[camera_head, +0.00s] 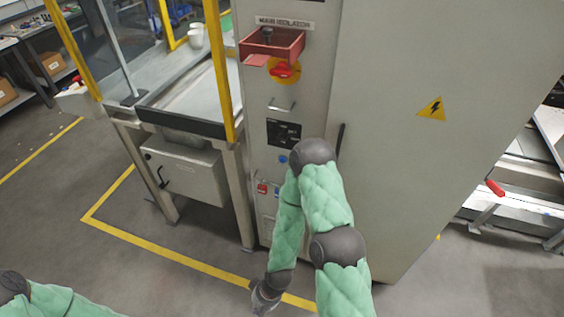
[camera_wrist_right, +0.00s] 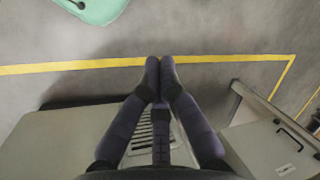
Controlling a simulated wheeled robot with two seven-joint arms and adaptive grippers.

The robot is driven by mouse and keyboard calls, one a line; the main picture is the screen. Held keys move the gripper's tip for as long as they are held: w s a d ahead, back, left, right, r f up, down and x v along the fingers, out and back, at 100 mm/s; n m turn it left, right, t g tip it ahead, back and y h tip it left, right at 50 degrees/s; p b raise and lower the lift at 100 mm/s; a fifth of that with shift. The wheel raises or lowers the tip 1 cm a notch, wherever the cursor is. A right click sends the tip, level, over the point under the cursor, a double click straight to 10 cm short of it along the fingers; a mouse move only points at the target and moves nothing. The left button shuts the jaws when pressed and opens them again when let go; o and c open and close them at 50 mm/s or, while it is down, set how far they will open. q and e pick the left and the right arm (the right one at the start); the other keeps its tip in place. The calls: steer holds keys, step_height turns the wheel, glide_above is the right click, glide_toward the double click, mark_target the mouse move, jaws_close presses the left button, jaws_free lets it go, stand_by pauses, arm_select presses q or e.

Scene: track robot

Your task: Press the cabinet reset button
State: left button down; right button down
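The tall grey cabinet (camera_head: 420,130) stands in the middle of the head view. Its narrow left face carries a small blue button (camera_head: 283,158), just below a dark display panel (camera_head: 284,133); any label on it is too small to read. My right arm covers part of this face below and right of the button. My right gripper (camera_head: 264,297) hangs low in front of the cabinet, well below the button. In the wrist view its two fingers (camera_wrist_right: 159,72) meet at the tips with nothing between them. My left arm shows at the lower left; its gripper is out of view.
A red isolator switch (camera_head: 284,71) on yellow sits under a red tray (camera_head: 272,46) on the cabinet. A workbench with a grey box (camera_head: 188,172) and yellow posts stands left of it. Yellow floor tape (camera_head: 160,250) crosses open floor in front.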

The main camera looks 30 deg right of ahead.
steer(key=w+d+r+n+t+h+b, duration=0.15)
steer(key=w+d+r+n+t, duration=0.3)
steer(key=w, duration=0.45)
steer(key=w+d+r+n+t+h+b, duration=0.1)
steer(key=w+d+r+n+t+b, duration=0.2)
steer(key=w+d, duration=0.45)
steer(key=w+d+r+n+t+h, duration=0.1)
steer(key=w+d+r+n+t, duration=0.2)
steer(key=r, duration=0.4)
steer(key=w+d+r+n+t+h+b, duration=0.1)
steer(key=w+d+r+n+t+h, duration=0.1)
steer(key=w+d+r+n+t, duration=0.2)
steer(key=w+d+r+n, duration=0.2)
steer(key=w+r+n, duration=0.1)
steer(key=shift+r, duration=0.3)
steer(key=w+d+b, duration=0.1)
steer(key=w+d, duration=0.4)
steer(key=d, duration=0.1)
steer(key=shift+w+d, duration=0.4)
